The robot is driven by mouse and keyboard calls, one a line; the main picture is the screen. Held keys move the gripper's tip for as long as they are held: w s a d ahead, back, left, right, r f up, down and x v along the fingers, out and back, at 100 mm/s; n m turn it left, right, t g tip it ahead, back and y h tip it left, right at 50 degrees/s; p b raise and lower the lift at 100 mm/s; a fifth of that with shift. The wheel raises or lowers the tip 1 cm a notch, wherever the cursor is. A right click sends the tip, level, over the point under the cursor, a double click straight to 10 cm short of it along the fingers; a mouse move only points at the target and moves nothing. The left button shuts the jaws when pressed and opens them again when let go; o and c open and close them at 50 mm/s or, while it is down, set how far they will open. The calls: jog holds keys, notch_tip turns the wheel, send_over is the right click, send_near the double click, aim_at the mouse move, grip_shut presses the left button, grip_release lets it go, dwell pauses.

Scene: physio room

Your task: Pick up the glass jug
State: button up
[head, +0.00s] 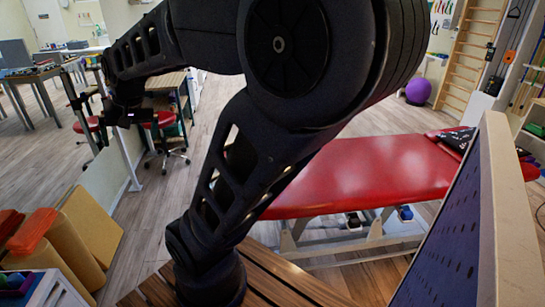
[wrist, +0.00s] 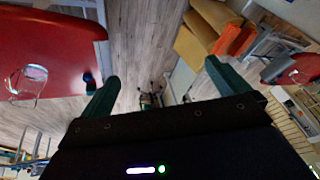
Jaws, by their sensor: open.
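A clear glass jug (wrist: 30,82) shows at the left edge of the wrist view, on the red padded treatment table (wrist: 58,45). I cannot make out the jug in the head view, where my arm covers part of the red table (head: 375,172). My gripper (wrist: 163,78) is open and empty, its two teal fingers wide apart over the floor in the wrist view. The jug lies well to the left of the fingers, apart from them.
A slatted wooden bench (head: 290,290) is close in front. A blue perforated panel (head: 445,240) with a pale edge stands at right. Orange and tan cushions (head: 60,240) are at lower left. A red stool (head: 163,122) stands beyond. Wooden floor (head: 150,215) is clear between.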

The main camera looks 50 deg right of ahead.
jog(key=w+d+f+m, duration=0.2)
jog(key=w+d+m, duration=0.9)
jog(key=d+m, duration=0.3)
jog(key=w+d+f+m+h, duration=0.1)
jog(key=d+f+m, duration=0.1)
jog(key=d+m, duration=0.5)
jog(key=w+d+f+m, duration=0.1)
jog(key=d+f+m, duration=0.2)
jog(key=d, duration=0.9)
jog(key=s+d+f+m+h, duration=0.1)
jog(key=s+d+f+m, duration=0.4)
jog(key=d, duration=0.5)
jog(key=s+d+f+m+g+h, duration=0.1)
jog(key=s+d+f+m, duration=0.4)
jog(key=d+m, duration=0.3)
jog(key=s+d+f+m+g+h, duration=0.1)
jog(key=s+d+f+m, duration=0.4)
jog(key=d, duration=0.9)
jog(key=shift+s+d+f+m, duration=0.15)
jog(key=shift+s+f+m, duration=0.1)
jog(key=shift+s+m, duration=0.4)
jog(key=shift+d+f, duration=0.2)
jog(key=shift+f, duration=0.05)
jog(key=x, duration=1)
jog(key=shift+w, duration=0.2)
jog(key=shift+d, duration=0.1)
jog(key=c, duration=1.8)
